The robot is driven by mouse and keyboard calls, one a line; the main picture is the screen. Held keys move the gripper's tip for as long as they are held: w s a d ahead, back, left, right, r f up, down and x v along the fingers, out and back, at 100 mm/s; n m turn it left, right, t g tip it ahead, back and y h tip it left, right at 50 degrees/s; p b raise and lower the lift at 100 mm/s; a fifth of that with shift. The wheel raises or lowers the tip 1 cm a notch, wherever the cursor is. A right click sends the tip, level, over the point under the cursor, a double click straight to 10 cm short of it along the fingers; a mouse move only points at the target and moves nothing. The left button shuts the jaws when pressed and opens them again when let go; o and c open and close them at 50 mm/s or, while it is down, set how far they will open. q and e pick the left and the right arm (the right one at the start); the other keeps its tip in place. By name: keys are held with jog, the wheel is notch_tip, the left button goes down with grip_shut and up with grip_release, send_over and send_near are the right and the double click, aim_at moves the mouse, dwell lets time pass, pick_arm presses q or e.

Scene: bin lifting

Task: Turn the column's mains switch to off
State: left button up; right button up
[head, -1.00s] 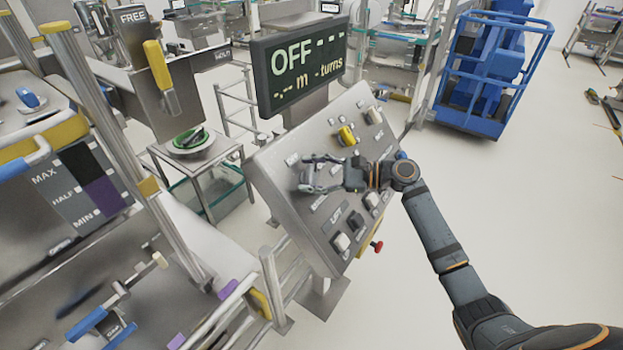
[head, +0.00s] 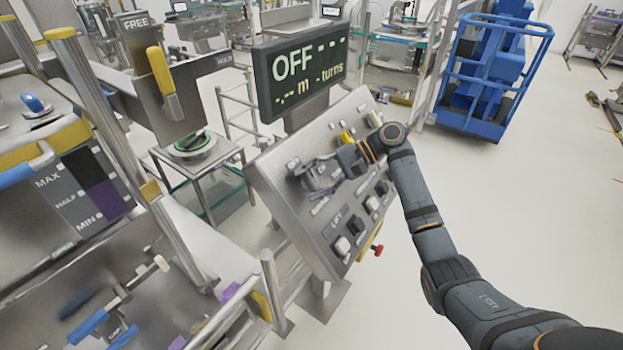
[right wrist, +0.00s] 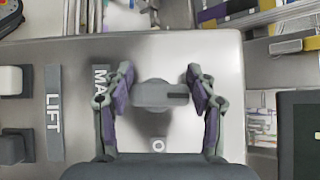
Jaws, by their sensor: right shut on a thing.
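The mains switch (right wrist: 155,94) is a grey rotary knob with a flat grip bar on the sloped grey column panel (head: 275,172). In the right wrist view the bar lies across the picture, with a dark slot toward its right end. A partly covered label starting "MA" (right wrist: 100,78) is left of it and an "O" mark (right wrist: 158,145) is below it. My right gripper (head: 312,180) is at the panel's upper left part, its two fingers closed on the switch's sides. In the head view the gripper hides the switch. My left gripper is out of view.
The display (head: 300,68) above the panel reads "OFF" and dashes. A yellow knob (head: 346,136), LIFT buttons (head: 342,245) and a red knob (head: 377,249) are close by. Metal rails stand left of the panel.

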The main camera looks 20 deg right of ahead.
jog(key=shift+f+n, duration=0.1)
jog(key=shift+n, duration=0.3)
jog(key=o, duration=1.2)
jog(key=shift+c, duration=0.2)
jog(key=shift+d, duration=0.15)
jog(key=w+v, duration=0.1)
jog(key=v, duration=1)
jog(key=shift+s+d+r, duration=0.2)
jog(key=shift+s+r, duration=0.25)
jog(key=shift+r, duration=0.05)
